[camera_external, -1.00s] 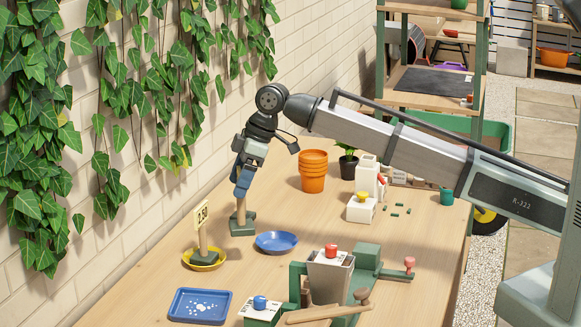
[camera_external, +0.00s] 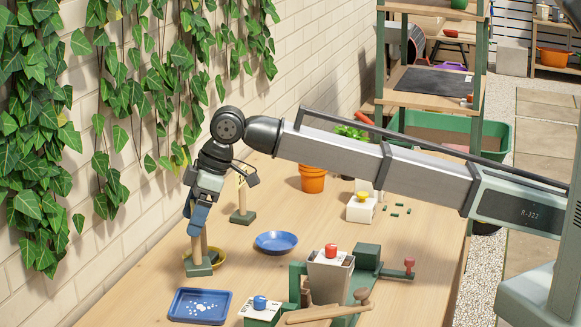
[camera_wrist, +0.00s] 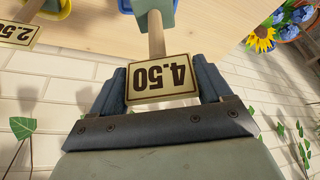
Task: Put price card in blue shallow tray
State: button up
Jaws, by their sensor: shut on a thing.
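The blue shallow tray (camera_external: 181,309), with white pebble-like bits on it, lies at the table's near left. My gripper (camera_external: 198,212) is shut on a price card reading 4.50 (camera_wrist: 161,78), just below its top in the wrist view. Its wooden post and green base (camera_external: 199,270) hang upright near the tray's back edge; the gap below the base is unclear.
Another stand on a green base (camera_external: 242,217) is behind my gripper. A round blue dish (camera_external: 276,243) lies to the right. A grey hopper (camera_external: 330,278) on a green bench device and a white box with a blue knob (camera_external: 260,312) stand right of the tray.

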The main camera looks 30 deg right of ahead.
aim_at(196, 256)
jog(key=shift+w+m, duration=0.25)
jog(key=shift+m, duration=0.45)
jog(key=shift+f+t, duration=0.1)
jog(key=shift+t, duration=0.2)
jog(key=shift+f, duration=5)
jog(key=o, duration=1.5)
jog(key=shift+r, duration=0.1)
jog(key=v, duration=1.2)
jog(key=shift+a+r, duration=0.1)
jog(key=shift+a, duration=0.05)
